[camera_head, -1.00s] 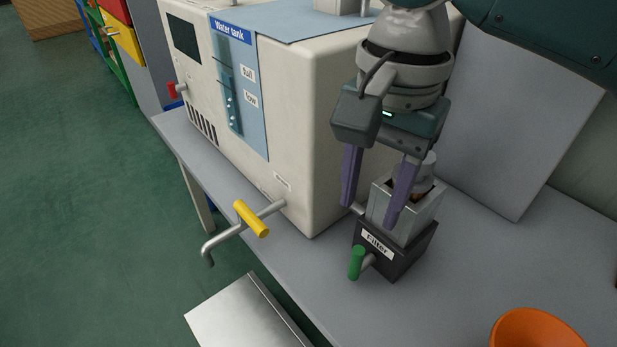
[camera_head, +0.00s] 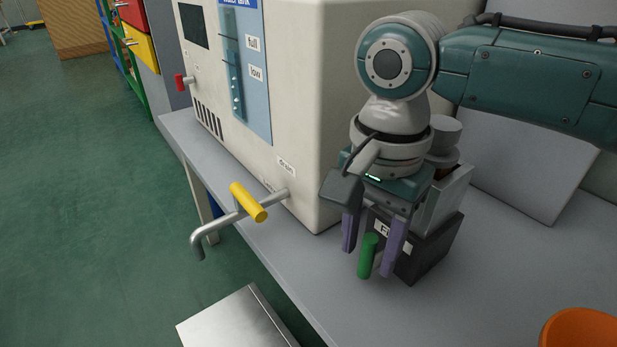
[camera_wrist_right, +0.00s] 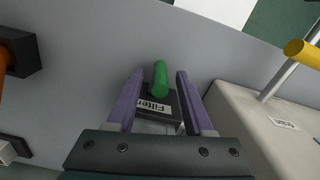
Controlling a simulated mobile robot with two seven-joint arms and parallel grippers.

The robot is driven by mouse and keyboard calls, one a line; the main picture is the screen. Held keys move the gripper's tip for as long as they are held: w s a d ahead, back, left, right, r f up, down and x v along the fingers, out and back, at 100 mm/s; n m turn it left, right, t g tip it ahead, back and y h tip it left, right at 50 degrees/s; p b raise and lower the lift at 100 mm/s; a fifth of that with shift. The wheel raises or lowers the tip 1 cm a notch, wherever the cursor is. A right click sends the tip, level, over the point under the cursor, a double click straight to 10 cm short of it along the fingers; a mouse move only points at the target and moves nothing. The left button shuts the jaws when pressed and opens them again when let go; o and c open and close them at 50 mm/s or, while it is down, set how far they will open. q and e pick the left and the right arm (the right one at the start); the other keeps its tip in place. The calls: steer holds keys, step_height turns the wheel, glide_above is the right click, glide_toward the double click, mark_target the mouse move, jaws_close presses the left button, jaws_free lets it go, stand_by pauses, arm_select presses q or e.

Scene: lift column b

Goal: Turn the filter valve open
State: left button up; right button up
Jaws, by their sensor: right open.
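The filter is a dark box (camera_head: 432,249) with a "Filter" label and a grey metal holder on top, standing on the table. Its green valve handle (camera_head: 367,257) points downward at the box's front. My right gripper (camera_head: 368,262) is open, with its purple fingers on either side of the green handle and a gap to each. In the right wrist view the green handle (camera_wrist_right: 160,79) lies between the two open fingers, and the label shows behind it. The box is partly hidden by the gripper. My left gripper is not in view.
A large cream water tank (camera_head: 300,120) stands left of the filter. Its drain pipe with a yellow handle (camera_head: 248,202) juts out over the table's edge. An orange bowl (camera_head: 580,328) is at the lower right. A metal surface (camera_head: 240,320) lies below the table's front edge.

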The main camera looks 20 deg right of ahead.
jaws_close()
stand_by(0.4)
